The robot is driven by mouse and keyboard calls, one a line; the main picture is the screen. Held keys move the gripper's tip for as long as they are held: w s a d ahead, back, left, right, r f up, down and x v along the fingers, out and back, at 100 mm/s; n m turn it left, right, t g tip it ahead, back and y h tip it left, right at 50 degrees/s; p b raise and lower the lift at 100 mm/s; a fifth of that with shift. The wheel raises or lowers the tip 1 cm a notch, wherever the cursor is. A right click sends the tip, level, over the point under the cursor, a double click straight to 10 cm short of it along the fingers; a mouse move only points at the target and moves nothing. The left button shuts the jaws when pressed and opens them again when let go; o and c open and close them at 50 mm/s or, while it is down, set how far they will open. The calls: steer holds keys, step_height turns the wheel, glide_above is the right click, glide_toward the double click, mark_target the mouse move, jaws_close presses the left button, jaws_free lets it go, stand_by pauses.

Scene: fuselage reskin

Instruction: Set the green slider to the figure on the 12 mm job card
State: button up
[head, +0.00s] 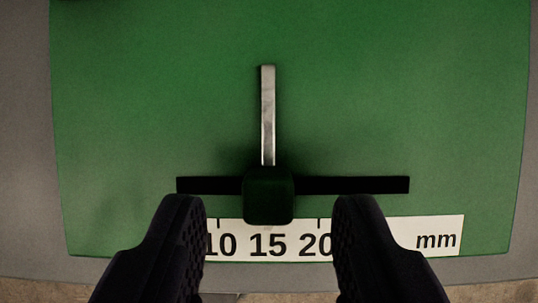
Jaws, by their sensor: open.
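The green slider is a dark green knob (269,196) on a black horizontal slot (360,185) in a green panel (150,100). A metal strip (268,115) runs up from the knob. The white scale (440,236) below shows 10, 15, 20 and "mm"; the knob stands over the 15. My gripper (269,210) is open, with one black finger on each side of the knob and a clear gap to it on both sides. The fingers cover parts of the scale beside the 10 and the 20. No job card is in view.
The green panel fills most of the view, with grey surface (25,150) around its left, right and lower edges. A strip of brownish floor shows at the bottom. The slot has free length on both sides of the knob.

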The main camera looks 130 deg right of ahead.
mark_target(321, 166)
steer(key=shift+x, duration=1.05)
jaws_close()
steer(key=shift+w+d+b, duration=0.7)
steer(key=shift+w+d, duration=0.1)
steer(key=shift+w, duration=0.15)
jaws_free()
steer(key=shift+a, duration=0.1)
steer(key=p+v, duration=0.2)
steer(key=v, duration=0.6)
